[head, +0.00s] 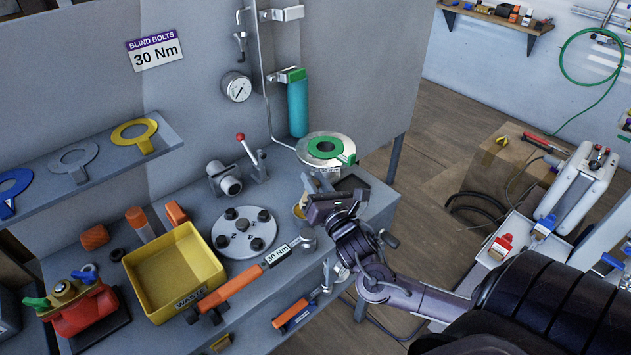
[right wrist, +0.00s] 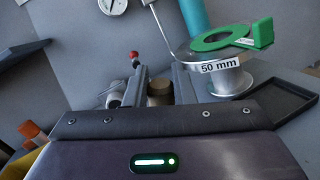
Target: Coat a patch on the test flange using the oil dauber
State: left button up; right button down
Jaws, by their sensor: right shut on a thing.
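My right gripper (head: 316,185) is over the right end of the bench. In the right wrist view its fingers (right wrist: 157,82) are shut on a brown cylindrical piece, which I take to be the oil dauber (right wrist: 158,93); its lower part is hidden. A round grey bolted flange plate (head: 244,236) lies on the bench, left of the gripper. A silver flanged spool (head: 311,152), labelled 50 mm in the right wrist view (right wrist: 228,82), stands behind the gripper with a green ring on top. I cannot tell which is the test flange. My left gripper is out of view.
A yellow waste bin (head: 172,277) and an orange torque wrench (head: 232,284) lie at the bench front. A lever valve (head: 250,160) stands behind the plate. A dark tray (right wrist: 265,108) is beside the spool. A teal cylinder (head: 297,106) hangs above.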

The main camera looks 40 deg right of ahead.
dwell(0.3)
jog(key=shift+f+b, duration=0.35)
jog(key=shift+f, duration=0.3)
dwell(1.0)
notch_tip(320, 180, up, 7)
jog(key=p, duration=0.7)
jog(key=shift+r+p, duration=0.15)
jog(key=shift+p, duration=0.2)
dwell(0.4)
